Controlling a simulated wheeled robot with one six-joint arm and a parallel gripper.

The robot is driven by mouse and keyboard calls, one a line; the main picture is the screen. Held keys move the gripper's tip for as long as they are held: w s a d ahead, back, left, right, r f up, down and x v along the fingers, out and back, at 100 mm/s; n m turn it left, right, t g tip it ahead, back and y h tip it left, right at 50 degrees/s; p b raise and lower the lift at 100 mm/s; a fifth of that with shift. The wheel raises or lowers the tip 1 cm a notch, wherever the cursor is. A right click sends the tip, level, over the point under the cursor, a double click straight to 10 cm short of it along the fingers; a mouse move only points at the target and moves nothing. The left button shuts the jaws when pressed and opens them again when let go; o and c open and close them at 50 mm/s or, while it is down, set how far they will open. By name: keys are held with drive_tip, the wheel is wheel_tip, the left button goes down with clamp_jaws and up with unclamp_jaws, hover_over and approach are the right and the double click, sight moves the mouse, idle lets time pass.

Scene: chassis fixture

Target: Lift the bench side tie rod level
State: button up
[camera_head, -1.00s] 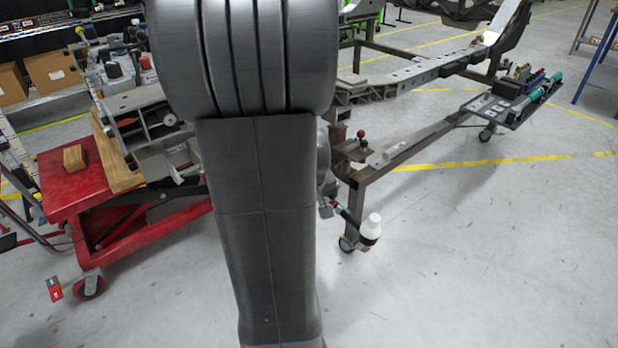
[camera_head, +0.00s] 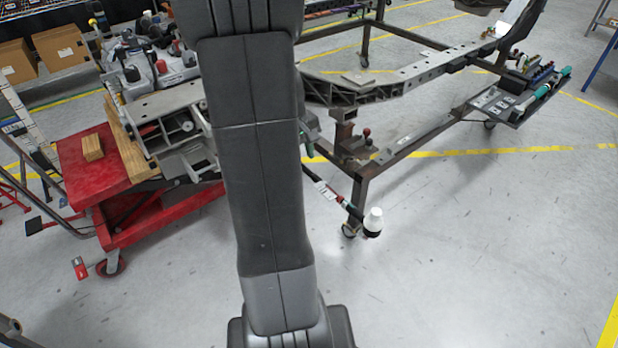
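A dark rod (camera_head: 343,203) with a pale label and a white, rounded outer end (camera_head: 374,219) shows just right of my arm; it looks like the tie rod. It slopes down to the right, with its white end low, in front of a leg of the steel frame stand. Its upper end runs up behind my arm, so its joint to the chassis is hidden. My arm fills the middle of the view from top to bottom. My gripper is not visible, and I cannot tell whether anything touches the rod.
A red lift cart (camera_head: 88,181) with wooden blocks (camera_head: 92,147) and a metal assembly (camera_head: 160,110) stands on the left. The steel frame stand (camera_head: 420,147) carries the chassis rail (camera_head: 430,68) on the right, with a tool tray (camera_head: 515,105). The floor at lower right is clear.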

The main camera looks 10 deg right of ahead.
wheel_tip(320, 180, down, 13)
drive_tip(key=w+d+b, duration=0.1)
drive_tip(key=d+b, duration=0.1)
drive_tip(key=shift+w+d+b, duration=0.25)
drive_tip(key=shift+b, duration=0.1)
